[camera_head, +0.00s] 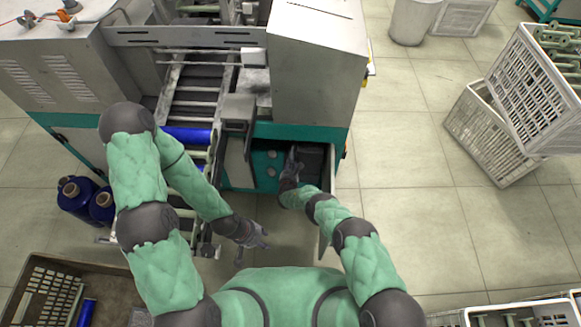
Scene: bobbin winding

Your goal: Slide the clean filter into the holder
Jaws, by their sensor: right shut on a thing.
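My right gripper (292,157) is inside the open teal cabinet at the front of the machine. It is shut on what looks like the clean filter, a dark grey block (313,160) just to its right; the gripper hides the contact. The holder is not clearly distinguishable in the dark recess, so I cannot tell how far the filter sits in it. My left gripper (254,246) hangs empty in front of the machine, below and left of the cabinet, with its fingers spread.
The open cabinet door (324,215) stands close to my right forearm. Blue bobbins (78,200) stand on the left, and a brown crate (120,278) lies at the lower left. White crates (490,140) stand on the right. The floor (410,200) between machine and crates is clear.

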